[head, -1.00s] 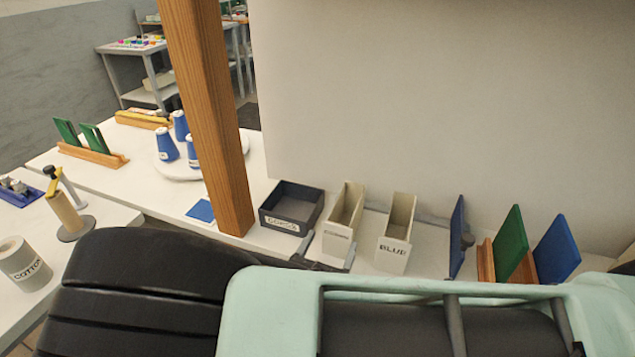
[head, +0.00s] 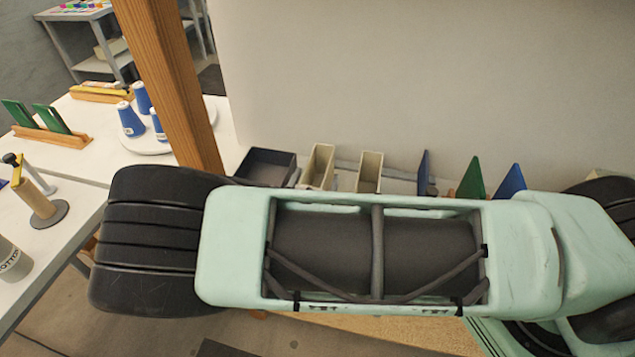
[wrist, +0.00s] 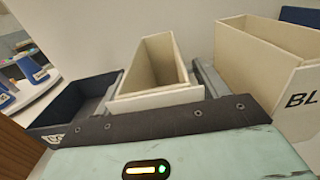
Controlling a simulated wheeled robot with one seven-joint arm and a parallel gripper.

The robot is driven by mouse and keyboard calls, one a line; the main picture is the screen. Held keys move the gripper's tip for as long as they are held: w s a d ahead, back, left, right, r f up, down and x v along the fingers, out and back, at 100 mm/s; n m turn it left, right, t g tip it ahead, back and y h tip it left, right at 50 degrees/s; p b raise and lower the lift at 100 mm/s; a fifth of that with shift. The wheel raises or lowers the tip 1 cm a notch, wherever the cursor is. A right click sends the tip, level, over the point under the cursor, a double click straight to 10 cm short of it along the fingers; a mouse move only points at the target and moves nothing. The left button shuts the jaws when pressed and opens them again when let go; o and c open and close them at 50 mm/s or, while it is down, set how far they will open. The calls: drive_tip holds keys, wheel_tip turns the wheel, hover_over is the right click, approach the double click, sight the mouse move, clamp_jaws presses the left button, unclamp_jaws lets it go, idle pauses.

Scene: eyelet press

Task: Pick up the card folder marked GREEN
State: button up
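No marking GREEN can be read in either view. In the head view a green card panel (head: 471,179) stands in a rack at the right, its lower part hidden by my arm. Two more green panels, a left one (head: 19,114) and a right one (head: 51,119), stand in a wooden rack (head: 52,136) at the far left. In the wrist view my gripper (wrist: 157,72) looks open, with grey fingers apart and no folder between them. It is over a narrow cream box (wrist: 158,62).
A dark tray (wrist: 75,101) lies left of the cream box, and a box marked BL… (wrist: 262,62) right of it. Blue panels (head: 424,172) (head: 511,181) flank the green one. A wooden post (head: 170,85) and blue cones (head: 131,120) stand at the left.

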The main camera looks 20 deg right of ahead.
drive_tip(key=c, duration=0.9)
drive_tip(key=shift+r, duration=0.15)
